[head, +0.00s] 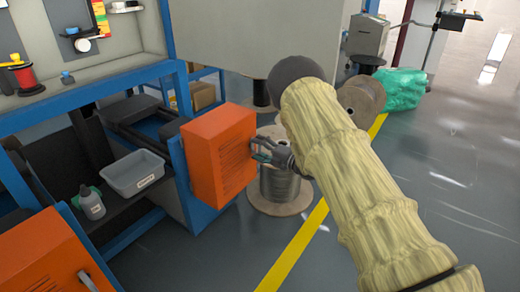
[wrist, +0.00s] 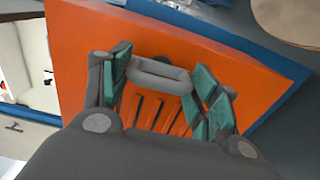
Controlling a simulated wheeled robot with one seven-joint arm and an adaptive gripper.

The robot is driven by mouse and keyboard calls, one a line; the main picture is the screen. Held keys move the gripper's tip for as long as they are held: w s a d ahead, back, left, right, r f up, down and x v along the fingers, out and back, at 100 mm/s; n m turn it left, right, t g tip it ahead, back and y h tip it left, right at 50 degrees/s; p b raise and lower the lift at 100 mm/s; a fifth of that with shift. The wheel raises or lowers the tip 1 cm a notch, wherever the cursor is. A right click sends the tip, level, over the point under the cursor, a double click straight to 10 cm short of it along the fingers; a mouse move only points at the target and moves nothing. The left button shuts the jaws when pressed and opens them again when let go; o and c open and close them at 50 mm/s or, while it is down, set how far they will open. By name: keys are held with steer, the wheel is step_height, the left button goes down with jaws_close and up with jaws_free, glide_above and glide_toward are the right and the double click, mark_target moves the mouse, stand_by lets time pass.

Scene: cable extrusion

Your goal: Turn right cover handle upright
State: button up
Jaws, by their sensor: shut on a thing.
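The right cover is an orange slotted box (head: 212,155) on the blue frame; it fills much of the wrist view (wrist: 85,40). Its grey loop handle (wrist: 158,74) lies between my teal finger pads in the wrist view, its long side running from one finger to the other, crosswise to the cover's slots. My gripper (head: 264,154) is at the cover's right face in the head view and is shut on the handle, with the pads at its two ends. In the head view my fingers mostly hide the handle, so its exact tilt is hard to tell there.
Another orange cover (head: 42,258) with a grey handle (head: 88,281) is at lower left. A grey bin (head: 134,174) and a bottle (head: 91,203) sit on the shelf. A cable spool (head: 281,192) stands behind my gripper. Open floor lies to the right.

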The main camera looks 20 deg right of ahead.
steer(key=shift+w+r, duration=0.2)
steer(key=shift+r, duration=0.25)
steer(key=o, duration=0.8)
steer(key=shift+r, duration=0.1)
steer(key=shift+s+d+f, duration=0.2)
steer(key=shift+f, duration=0.2)
steer(key=v, duration=1.1)
steer(key=shift+s, duration=0.35)
steer(key=shift+d, duration=0.15)
steer(key=shift+c, duration=0.3)
